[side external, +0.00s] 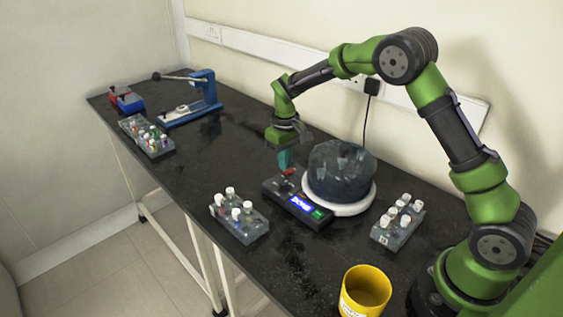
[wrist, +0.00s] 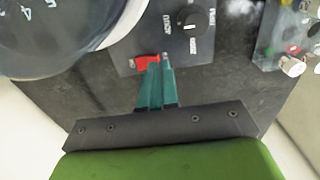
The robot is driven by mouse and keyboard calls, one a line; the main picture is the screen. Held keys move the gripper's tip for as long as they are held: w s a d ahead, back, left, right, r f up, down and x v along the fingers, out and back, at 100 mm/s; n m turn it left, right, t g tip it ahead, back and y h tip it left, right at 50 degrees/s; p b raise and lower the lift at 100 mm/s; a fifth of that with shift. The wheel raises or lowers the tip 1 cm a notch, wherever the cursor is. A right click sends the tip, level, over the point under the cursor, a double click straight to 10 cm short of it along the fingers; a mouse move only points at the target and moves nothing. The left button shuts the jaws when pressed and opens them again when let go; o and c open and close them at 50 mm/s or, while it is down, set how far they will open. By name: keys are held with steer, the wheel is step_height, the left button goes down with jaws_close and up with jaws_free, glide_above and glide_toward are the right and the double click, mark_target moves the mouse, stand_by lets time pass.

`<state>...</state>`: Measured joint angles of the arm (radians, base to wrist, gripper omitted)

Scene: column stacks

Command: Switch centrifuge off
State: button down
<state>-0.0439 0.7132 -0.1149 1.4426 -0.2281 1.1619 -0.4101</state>
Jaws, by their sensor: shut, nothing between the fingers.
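The centrifuge has a dark, faceted see-through drum (side external: 341,172) on a round white base (side external: 340,207), which also shows at the upper left of the wrist view (wrist: 112,32). Its dark control box (side external: 270,190) carries a lit blue display (side external: 301,203) that seems to read "DONE", and a green patch. A red switch (wrist: 146,62) sits at the box's edge beside a black knob (wrist: 193,22). My gripper (wrist: 157,68) is shut and empty, its teal fingertips at the red switch and partly covering it. In the side view my gripper (side external: 285,166) points down just above the box's far end; contact is unclear.
Racks of white-capped vials stand left (side external: 240,219) and right (side external: 398,222) of the centrifuge. Another vial rack (side external: 147,139), a blue press (side external: 205,95) and a red-and-blue item (side external: 126,101) stand farther back. A yellow mug (side external: 364,293) is at the front.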

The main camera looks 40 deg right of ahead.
steer(key=shift+f, duration=0.8)
steer(key=shift+r, duration=2.55)
steer(key=shift+w, duration=0.1)
steer(key=shift+s+a+f+m, duration=0.1)
steer(key=shift+s+f+m, duration=0.3)
steer(key=shift+s+f, duration=0.2)
steer(key=shift+s+a+r, duration=0.2)
steer(key=shift+s+r, duration=0.4)
steer(key=shift+s, duration=0.25)
steer(key=s+a+r+m+t+y, duration=0.1)
steer(key=s+a+r+t, duration=0.1)
steer(key=s+r, duration=0.5)
steer(key=s+a+r+m+t+y, duration=0.1)
steer(key=s+r+t, duration=0.4)
steer(key=s, duration=1.1)
steer(key=shift+s+a+r+m, duration=0.25)
steer(key=shift+a+r+m, duration=0.4)
steer(key=shift+r, duration=1)
